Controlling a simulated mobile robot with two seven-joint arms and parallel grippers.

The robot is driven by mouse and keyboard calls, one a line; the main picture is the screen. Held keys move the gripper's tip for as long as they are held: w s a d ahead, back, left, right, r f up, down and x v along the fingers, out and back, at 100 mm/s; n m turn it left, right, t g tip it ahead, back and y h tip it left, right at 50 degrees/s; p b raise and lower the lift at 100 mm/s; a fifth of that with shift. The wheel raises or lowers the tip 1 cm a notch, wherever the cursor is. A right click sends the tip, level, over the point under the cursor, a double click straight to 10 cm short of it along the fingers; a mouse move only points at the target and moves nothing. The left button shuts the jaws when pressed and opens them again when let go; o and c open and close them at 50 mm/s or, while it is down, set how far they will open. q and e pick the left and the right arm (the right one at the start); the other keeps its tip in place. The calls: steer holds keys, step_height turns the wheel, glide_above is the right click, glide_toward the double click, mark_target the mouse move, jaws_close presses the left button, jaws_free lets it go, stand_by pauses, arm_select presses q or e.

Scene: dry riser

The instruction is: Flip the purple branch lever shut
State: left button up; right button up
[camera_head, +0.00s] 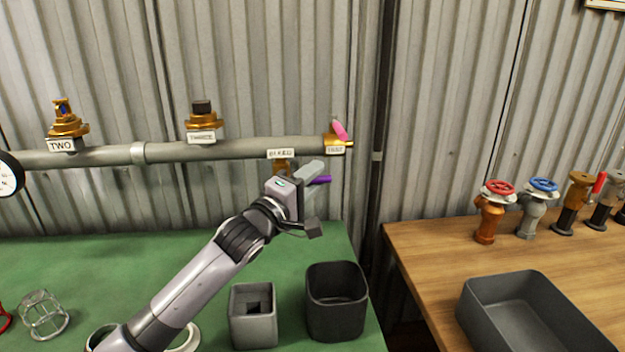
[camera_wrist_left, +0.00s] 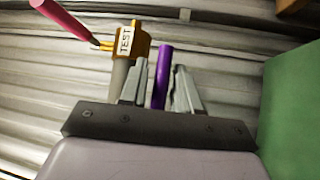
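The purple lever (camera_head: 321,180) sticks out to the right from below the pipe, beside the brass branch fitting (camera_head: 282,166) under the bleed label. My left gripper (camera_head: 312,172) is at the lever and hides much of it and of the fitting. In the left wrist view the purple lever (camera_wrist_left: 162,76) stands between the two fingers of my left gripper (camera_wrist_left: 160,88). The fingers are apart, with a gap on the left of the lever; the right finger is close to it, and contact is unclear. My right gripper is not in view.
The grey pipe (camera_head: 170,151) runs along the corrugated wall. A pink lever (camera_head: 340,131) is on the brass test end (camera_head: 334,146), near my gripper. Grey bins (camera_head: 337,318) stand on the green bench (camera_head: 215,277). Several valves stand on the wooden table (camera_head: 425,245) at right.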

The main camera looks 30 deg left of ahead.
arm_select(q)
steer(key=shift+s, duration=0.1)
steer(key=s+f, duration=0.1)
steer(key=s, duration=0.6)
steer(key=shift+a, duration=0.35)
stand_by(0.5)
